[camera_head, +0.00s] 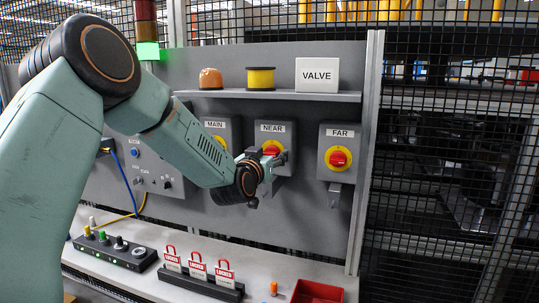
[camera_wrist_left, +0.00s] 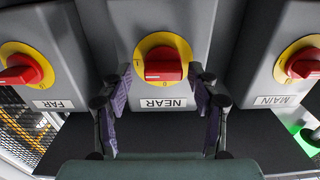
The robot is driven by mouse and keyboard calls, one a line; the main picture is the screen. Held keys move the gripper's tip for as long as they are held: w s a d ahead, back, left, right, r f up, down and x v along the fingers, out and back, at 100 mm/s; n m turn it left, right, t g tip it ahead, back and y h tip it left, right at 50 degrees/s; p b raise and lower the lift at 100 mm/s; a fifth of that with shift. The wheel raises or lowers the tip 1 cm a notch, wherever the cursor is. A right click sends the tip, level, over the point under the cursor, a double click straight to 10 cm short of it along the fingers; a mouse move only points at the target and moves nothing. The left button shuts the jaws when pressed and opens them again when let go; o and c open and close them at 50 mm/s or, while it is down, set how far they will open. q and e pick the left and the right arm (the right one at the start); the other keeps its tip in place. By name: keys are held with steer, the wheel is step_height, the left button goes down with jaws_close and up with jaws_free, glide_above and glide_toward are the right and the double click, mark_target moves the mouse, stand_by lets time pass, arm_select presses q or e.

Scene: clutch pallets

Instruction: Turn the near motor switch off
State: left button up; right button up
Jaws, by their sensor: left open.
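The near motor switch is a red knob on a yellow disc (camera_head: 272,148) on a grey box labelled NEAR, the middle of three. In the left wrist view, which is upside down, its red knob (camera_wrist_left: 163,66) lies crosswise in the picture. My left gripper (camera_head: 272,165) is in front of the NEAR box and partly covers the switch in the head view. In the left wrist view the left gripper (camera_wrist_left: 160,88) is open, with one finger on each side of the knob and apart from it. My right gripper is not in view.
The MAIN switch box (camera_head: 217,127) stands left and the FAR switch (camera_head: 338,158) right. A shelf above holds a VALVE box (camera_head: 317,75) and two spools. Below, the bench (camera_head: 255,268) carries red LOCKED tags (camera_head: 197,266), a black control strip (camera_head: 115,252) and a red tray (camera_head: 317,292).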

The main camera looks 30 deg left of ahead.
arm_select(q)
steer(key=shift+a+f, duration=0.1)
steer(key=shift+a, duration=0.25)
steer(key=shift+c, duration=0.8)
steer(key=shift+d, duration=0.3)
steer(key=c, duration=0.4)
steer(key=shift+s+a, duration=0.1)
steer(key=shift+a, duration=0.05)
steer(key=c, duration=0.6)
